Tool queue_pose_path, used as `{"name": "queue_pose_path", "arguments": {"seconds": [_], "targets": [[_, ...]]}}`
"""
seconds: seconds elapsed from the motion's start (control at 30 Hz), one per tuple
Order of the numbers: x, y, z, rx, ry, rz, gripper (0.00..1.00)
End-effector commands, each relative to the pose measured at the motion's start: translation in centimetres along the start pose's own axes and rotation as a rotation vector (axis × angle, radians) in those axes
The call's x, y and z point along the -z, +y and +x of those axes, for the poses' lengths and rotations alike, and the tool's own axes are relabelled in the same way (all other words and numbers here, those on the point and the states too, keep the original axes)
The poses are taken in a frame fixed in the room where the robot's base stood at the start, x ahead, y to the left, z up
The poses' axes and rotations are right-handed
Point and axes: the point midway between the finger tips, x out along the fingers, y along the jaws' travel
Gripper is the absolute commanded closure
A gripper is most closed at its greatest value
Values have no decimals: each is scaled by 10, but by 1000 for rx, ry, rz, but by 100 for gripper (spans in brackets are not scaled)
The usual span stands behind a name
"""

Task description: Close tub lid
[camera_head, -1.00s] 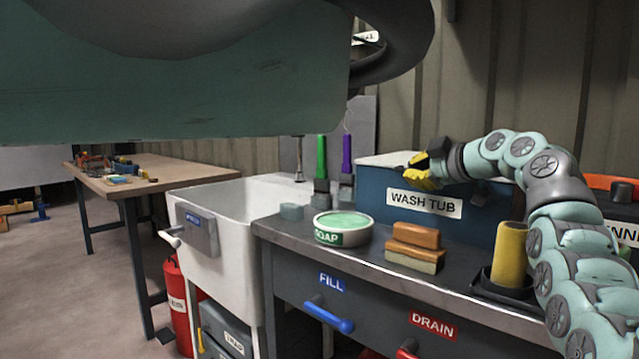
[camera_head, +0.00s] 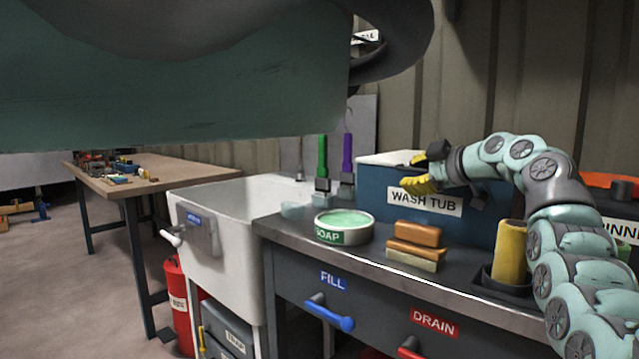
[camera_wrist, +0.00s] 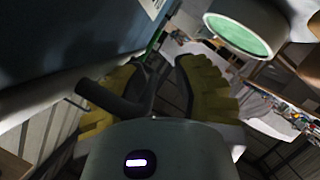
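The wash tub (camera_head: 375,190) is a dark blue box with a white "WASH TUB" label, standing at the back of the counter. Its pale top (camera_head: 385,159) shows at the upper left edge; I cannot tell whether the lid is fully down. The tub wall (camera_wrist: 60,35) is at upper left there.
On the counter stand a soap dish (camera_head: 343,226), stacked orange and tan blocks (camera_head: 414,243) and a yellow roll (camera_head: 509,252) in a dark tray. A white sink (camera_head: 225,215) is to the left. The large green hull (camera_head: 180,90) hangs overhead.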

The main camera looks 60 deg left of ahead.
Motion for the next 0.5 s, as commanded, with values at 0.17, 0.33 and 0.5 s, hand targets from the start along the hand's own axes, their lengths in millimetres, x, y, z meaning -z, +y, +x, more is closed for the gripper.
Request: {"name": "queue_pose_path", "arguments": {"seconds": [0.17,0.33,0.5], "targets": [[-8,6,-17,-23,-17,4,61],[-6,5,-39,-22,-15,2,61],[-4,2,-70,-16,-10,0,61]]}}
